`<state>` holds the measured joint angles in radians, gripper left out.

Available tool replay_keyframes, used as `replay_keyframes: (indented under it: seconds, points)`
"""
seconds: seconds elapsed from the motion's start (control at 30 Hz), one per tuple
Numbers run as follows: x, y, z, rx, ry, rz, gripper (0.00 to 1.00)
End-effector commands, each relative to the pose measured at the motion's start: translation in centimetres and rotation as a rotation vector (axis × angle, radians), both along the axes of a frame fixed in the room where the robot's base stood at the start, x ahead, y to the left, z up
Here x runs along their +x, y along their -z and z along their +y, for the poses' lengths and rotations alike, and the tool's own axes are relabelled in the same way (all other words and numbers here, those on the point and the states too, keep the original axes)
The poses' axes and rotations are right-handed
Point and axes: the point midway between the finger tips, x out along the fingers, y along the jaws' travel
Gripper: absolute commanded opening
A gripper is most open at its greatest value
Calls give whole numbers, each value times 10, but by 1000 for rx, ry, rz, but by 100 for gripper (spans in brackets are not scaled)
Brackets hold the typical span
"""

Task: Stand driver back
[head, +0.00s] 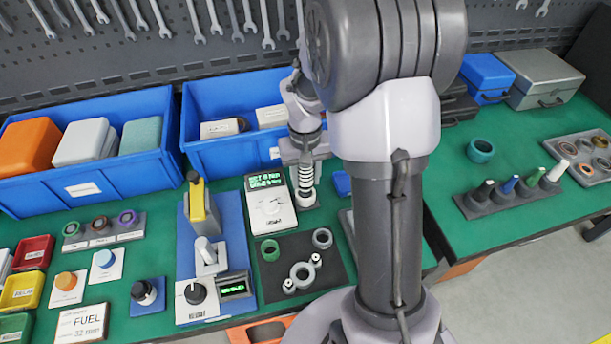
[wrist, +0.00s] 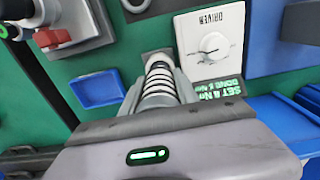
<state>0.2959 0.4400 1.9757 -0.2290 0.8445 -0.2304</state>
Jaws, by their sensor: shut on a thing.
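The driver, a white cylinder with black rings, stands roughly upright between the jaws of my gripper (head: 302,176). The driver shows below the jaws (head: 304,194) and in the wrist view (wrist: 160,88). My gripper is shut on it. Its lower end is at a small dark grey stand (head: 312,205), which also shows in the wrist view (wrist: 152,56). I cannot tell whether it is fully seated there. The white driver control box (head: 270,210), with a dial and a lit green display, is right beside it; the wrist view shows its DRIVER label (wrist: 210,42).
Blue bins (head: 225,150) stand close behind my gripper. A dark mat (head: 275,262) with rings and a grey fitting lies in front. A small blue tray (wrist: 98,88) sits beside the stand. A blue board with a yellow-handled press (head: 200,205) is to the left.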

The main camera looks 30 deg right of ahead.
Motion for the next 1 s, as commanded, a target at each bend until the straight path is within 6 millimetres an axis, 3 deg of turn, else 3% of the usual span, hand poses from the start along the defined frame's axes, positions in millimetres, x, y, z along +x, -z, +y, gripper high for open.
replay_keyframes:
  seconds: [0.4, 0.43, 0.57, 0.87, 1.0]
  points:
    - [0, 2, 0, 0, 0, -1, 0]
    - [0, 2, 0, 0, 0, -1, 38]
    - [0, 3, 0, 0, 0, 0, 62]
    - [0, 2, 0, 0, 0, 1, 62]
    - [0, -15, 0, 0, 0, 0, 62]
